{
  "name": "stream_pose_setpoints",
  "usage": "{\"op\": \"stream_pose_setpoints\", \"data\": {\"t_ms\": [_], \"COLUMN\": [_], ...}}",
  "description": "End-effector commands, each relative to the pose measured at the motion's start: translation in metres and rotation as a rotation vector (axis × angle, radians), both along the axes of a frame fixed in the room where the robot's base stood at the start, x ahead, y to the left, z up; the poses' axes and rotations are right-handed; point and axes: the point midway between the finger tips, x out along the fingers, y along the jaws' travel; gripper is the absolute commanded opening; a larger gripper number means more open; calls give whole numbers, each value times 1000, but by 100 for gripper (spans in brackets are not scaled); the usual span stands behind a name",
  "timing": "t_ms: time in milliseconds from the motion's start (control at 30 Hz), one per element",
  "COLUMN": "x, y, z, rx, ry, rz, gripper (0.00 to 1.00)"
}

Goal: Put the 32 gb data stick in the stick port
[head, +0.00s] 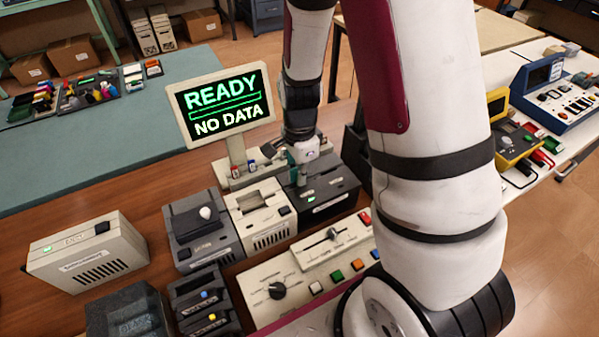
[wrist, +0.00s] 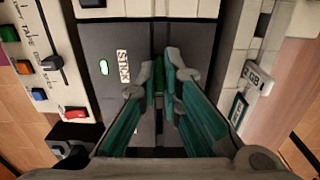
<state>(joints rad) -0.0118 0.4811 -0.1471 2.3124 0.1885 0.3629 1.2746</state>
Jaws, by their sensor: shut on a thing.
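The dark grey unit with the STICK label (wrist: 123,68) and a lit green lamp lies under my gripper in the wrist view. The unit (head: 335,190) stands at the right of the device row in the head view. My gripper (wrist: 167,72) is over it, fingertips together, shut on a small green piece (wrist: 158,80) that looks like a data stick. The fingers hide most of it, and no capacity marking on it is readable. The slot is hidden behind the fingertips, so I cannot tell whether the stick is in it. The gripper (head: 301,168) is small and partly hidden in the head view.
A white stick marked "GB" (wrist: 260,78) sits in the pale rack beside the unit. The monitor (head: 220,103) reads READY, NO DATA. A pale printer-like unit (head: 262,215) and a slider panel (head: 335,247) stand close by. Bare wood (head: 120,195) shows at the left.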

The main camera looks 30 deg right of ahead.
Motion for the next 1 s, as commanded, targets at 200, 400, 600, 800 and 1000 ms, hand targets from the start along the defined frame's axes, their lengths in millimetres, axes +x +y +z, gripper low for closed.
{"op": "stream_pose_setpoints", "data": {"t_ms": [200, 400, 600, 800, 1000], "x": [0, 0, 0, -1, -1], "y": [0, 0, 0, 0, 0], "z": [0, 0, 1, 19, 37], "rx": [0, 0, 0, 0, 0], "ry": [0, 0, -1, -1, -1], "rz": [0, 0, 0, 0, 0], "gripper": [11, 30, 30, 30, 30]}}
